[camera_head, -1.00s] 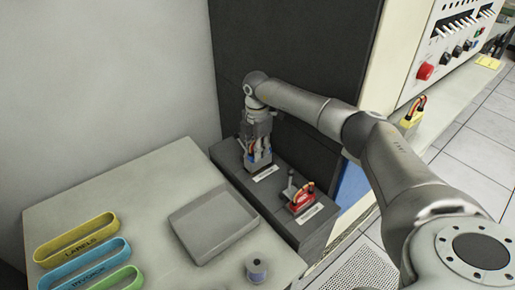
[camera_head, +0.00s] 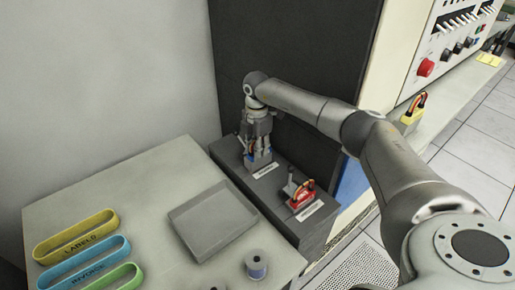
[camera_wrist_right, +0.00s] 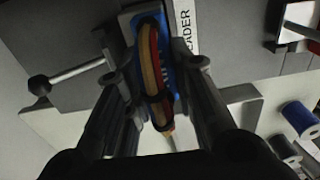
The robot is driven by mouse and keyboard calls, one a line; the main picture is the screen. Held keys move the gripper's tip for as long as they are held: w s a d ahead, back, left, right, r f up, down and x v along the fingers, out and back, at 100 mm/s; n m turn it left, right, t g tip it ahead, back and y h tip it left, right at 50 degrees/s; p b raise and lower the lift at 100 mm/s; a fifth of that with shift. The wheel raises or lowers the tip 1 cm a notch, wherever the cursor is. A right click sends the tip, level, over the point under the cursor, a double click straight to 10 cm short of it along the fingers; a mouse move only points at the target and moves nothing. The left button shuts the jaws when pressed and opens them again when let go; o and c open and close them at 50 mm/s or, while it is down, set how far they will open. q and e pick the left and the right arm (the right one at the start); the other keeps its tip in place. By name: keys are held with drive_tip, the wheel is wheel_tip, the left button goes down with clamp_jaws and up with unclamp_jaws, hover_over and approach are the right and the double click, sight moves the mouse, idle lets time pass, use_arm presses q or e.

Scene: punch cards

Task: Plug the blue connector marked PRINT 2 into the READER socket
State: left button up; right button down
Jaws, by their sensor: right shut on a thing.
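The blue connector (camera_head: 258,164) with red and yellow wires is held between the fingers of my right gripper (camera_head: 258,150). In the right wrist view the connector (camera_wrist_right: 168,62) sits between both fingers, beside a white label ending in "ADER" (camera_wrist_right: 185,28). It is at the grey-rimmed READER socket (camera_wrist_right: 128,18) on the dark grey block (camera_head: 232,160). The fingers hide part of both, and I cannot tell how deep the connector sits. Its PRINT 2 marking is not readable. My right gripper is shut on it. My left gripper is not in view.
A red connector (camera_head: 302,200) stands in another socket on the block, beside a lever. The table holds an empty grey tray (camera_head: 212,222), thread spools (camera_head: 256,266) and yellow, blue and green labelled loops. A yellow connector (camera_head: 412,112) is on the ledge at right.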

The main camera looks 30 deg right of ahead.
drive_tip(key=shift+f+b, duration=0.35)
drive_tip(key=shift+f, duration=1)
idle(0.9)
drive_tip(key=c, duration=1.1)
unclamp_jaws()
drive_tip(key=shift+c, duration=0.2)
drive_tip(key=shift+r, duration=0.15)
wheel_tip(320, 180, up, 12)
drive_tip(key=shift+f, duration=0.15)
